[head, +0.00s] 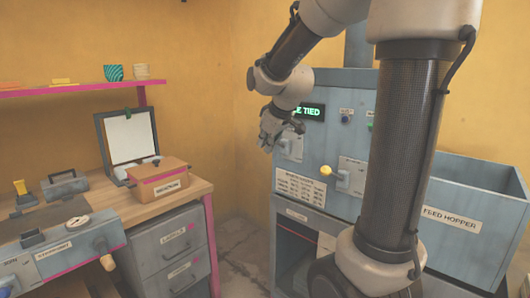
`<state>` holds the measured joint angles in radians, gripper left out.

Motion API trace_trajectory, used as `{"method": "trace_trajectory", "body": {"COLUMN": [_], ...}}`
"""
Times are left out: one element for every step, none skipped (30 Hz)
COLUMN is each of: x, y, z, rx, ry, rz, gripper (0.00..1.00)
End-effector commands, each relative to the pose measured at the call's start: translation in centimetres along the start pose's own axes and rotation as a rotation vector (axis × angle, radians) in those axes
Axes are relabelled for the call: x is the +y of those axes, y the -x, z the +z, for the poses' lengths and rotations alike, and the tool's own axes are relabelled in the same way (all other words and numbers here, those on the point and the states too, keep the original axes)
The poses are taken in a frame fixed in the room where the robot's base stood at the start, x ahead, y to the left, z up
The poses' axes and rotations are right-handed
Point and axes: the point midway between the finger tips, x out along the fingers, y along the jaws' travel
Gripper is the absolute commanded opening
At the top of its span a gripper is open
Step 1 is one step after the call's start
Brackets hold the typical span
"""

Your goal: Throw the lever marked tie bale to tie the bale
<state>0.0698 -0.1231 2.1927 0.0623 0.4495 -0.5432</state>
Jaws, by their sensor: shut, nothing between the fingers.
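The blue-grey press (345,120) stands at the right of the head view. Its lit green display (309,110) ends in "E TIED"; my wrist hides the start. A lever with a yellow knob (326,170) sticks out from a pale plate on the press front. Another pale plate (293,147) lies further left, partly behind my gripper; I cannot make out a lever or its label there. My gripper (268,146) is shut and empty, in front of that left plate. I cannot tell whether it touches anything.
A wooden bench (170,191) with a cardboard box (158,179) and a grey drawer cabinet (172,250) stands at the left. The feed hopper (475,217) is at the right. A pink shelf (60,90) hangs on the wall. Floor shows between bench and press.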

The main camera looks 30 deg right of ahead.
Motion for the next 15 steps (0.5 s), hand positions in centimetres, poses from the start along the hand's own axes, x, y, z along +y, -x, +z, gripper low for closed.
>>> {"method": "trace_trajectory", "body": {"x": [-0.1,-0.2,-0.3,-0.4,-0.5,-0.6,-0.7,-0.7,-0.8,-0.8,-0.9,-0.9,-0.9,-0.9,-1.0], "y": [1.1,1.6,2.3,2.9,3.4,4.1,4.5,5.0,5.4,5.7,6.0,6.3,6.4,6.5,6.6], "z": [-0.1,-0.1,-0.1,-0.1,-0.1,-0.1,-0.1,-0.1,-0.1,-0.1,0.0,0.0,0.0,0.0,0.0], "rx": [0.005,0.006,0.006,0.006,0.005,0.006,0.005,0.005,0.005,0.003,0.003,0.004,0.003,0.003,0.002], "ry": [0.001,0.0,-0.001,0.0,0.0,0.001,0.001,0.001,0.001,0.0,0.0,0.0,0.0,0.0,0.0], "rz": [0.002,0.002,0.002,0.002,0.001,0.002,0.002,0.002,0.002,0.001,0.001,0.001,0.001,0.001,0.0], "gripper": [0.0,0.0,0.0,0.0,0.0,0.0,0.0,0.0,0.0,0.0,0.0,0.0,0.0,0.0,0.0]}}
